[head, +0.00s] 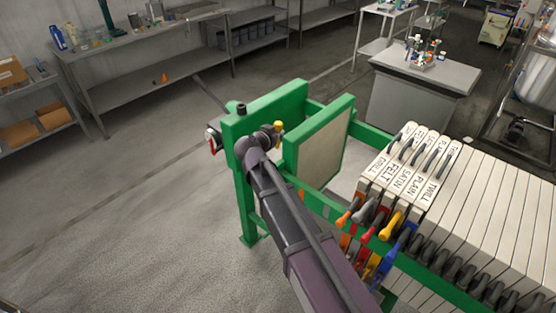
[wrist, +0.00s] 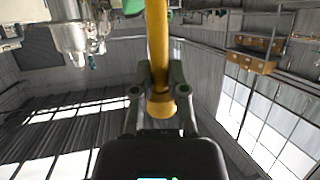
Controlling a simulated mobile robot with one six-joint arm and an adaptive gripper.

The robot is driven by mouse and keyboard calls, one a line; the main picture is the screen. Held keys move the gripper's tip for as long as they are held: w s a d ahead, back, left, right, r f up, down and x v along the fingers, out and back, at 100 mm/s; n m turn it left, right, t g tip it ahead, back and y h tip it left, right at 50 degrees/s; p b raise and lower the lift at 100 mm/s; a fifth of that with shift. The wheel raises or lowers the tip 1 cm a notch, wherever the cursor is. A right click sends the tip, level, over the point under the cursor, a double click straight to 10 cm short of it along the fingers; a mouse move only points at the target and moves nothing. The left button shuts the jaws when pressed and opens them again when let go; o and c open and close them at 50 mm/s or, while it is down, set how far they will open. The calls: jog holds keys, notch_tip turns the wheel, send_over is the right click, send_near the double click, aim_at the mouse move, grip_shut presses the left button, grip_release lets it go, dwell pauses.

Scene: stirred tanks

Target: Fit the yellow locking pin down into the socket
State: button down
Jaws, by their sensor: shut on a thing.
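The yellow locking pin (wrist: 157,45) is between the two fingers of my gripper (wrist: 158,78) in the wrist view. Its wider end (wrist: 161,106) sticks out on the near side of the fingers, and its shaft runs out past the top edge. In the head view the pin's yellow end (head: 279,126) shows just above my gripper (head: 270,136), beside the green end frame (head: 265,105). My gripper is shut on the pin. I cannot make out the socket in either view, nor whether the pin touches it.
A pale plate with a green rim (head: 320,145) stands close right of my gripper. Labelled pale plates (head: 400,175) with coloured handles (head: 370,220) hang along the green rail. A black knob (head: 241,108) tops the end frame. Open floor (head: 130,200) lies to the left.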

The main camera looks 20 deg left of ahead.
notch_tip(320, 180, down, 8)
jog(key=t+b, duration=0.1)
jog(key=b, duration=0.7)
jog(key=shift+s+f, duration=0.15)
jog(key=shift+d, duration=0.1)
jog(key=shift+f+b, duration=2.85)
jog(key=shift+b, duration=0.2)
jog(key=shift+f+b, duration=1.4)
jog(key=shift+r, duration=0.2)
jog(key=shift+r+p, duration=0.4)
jog(key=shift+p, duration=0.15)
jog(key=shift+r, duration=0.2)
jog(key=shift+r+p, duration=0.3)
jog(key=shift+p, duration=0.2)
